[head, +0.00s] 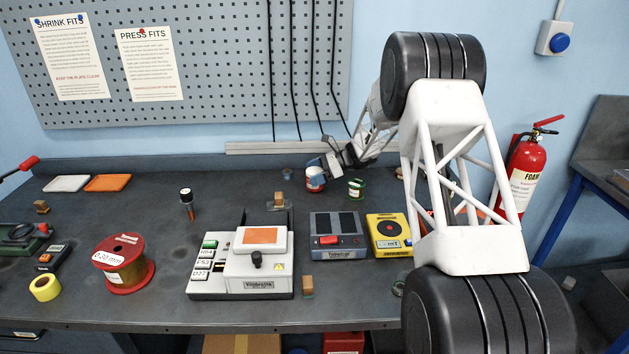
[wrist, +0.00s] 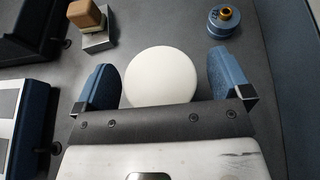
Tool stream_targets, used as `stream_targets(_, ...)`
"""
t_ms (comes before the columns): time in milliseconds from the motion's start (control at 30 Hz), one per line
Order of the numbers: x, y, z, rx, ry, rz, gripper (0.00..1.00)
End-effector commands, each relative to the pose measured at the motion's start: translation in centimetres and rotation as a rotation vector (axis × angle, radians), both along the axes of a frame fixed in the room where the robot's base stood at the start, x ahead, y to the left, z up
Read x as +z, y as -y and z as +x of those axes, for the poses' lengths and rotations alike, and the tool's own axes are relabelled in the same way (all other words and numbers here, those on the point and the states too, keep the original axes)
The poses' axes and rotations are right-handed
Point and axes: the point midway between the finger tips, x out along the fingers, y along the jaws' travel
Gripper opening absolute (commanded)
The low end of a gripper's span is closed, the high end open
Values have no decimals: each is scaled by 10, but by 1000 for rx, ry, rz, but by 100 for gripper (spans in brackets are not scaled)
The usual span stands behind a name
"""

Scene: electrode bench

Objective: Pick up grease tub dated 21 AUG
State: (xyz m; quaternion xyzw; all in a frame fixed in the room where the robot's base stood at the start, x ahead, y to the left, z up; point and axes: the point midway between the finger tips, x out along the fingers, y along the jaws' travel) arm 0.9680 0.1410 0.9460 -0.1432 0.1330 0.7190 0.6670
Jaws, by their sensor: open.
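A small tub (head: 313,187) with red and white on its side stands at the back of the bench in the head view, partly hidden by my gripper (head: 322,174). In the wrist view a round white lid (wrist: 160,76) lies between the two blue fingers of my gripper. The fingers are open, one on each side, with a gap showing at the right; contact at the left is unclear. A green tub (head: 356,189) stands to the right in the head view. No date is readable on either tub.
In the wrist view a wooden block (wrist: 87,14) on a metal piece and a blue round part (wrist: 223,22) lie beyond the lid. The head view shows a grey device (head: 338,238), a yellow device (head: 388,236) and a white machine (head: 245,268) nearer the front.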

Motion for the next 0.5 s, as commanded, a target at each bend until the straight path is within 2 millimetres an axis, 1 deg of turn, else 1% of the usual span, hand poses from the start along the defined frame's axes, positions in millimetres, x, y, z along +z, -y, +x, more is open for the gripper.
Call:
stream_targets(233, 0, 0, 0, 0, 0, 0, 96)
stream_targets(267, 0, 0, 0, 0, 0, 0, 95)
stream_targets(500, 0, 0, 0, 0, 0, 0, 58)
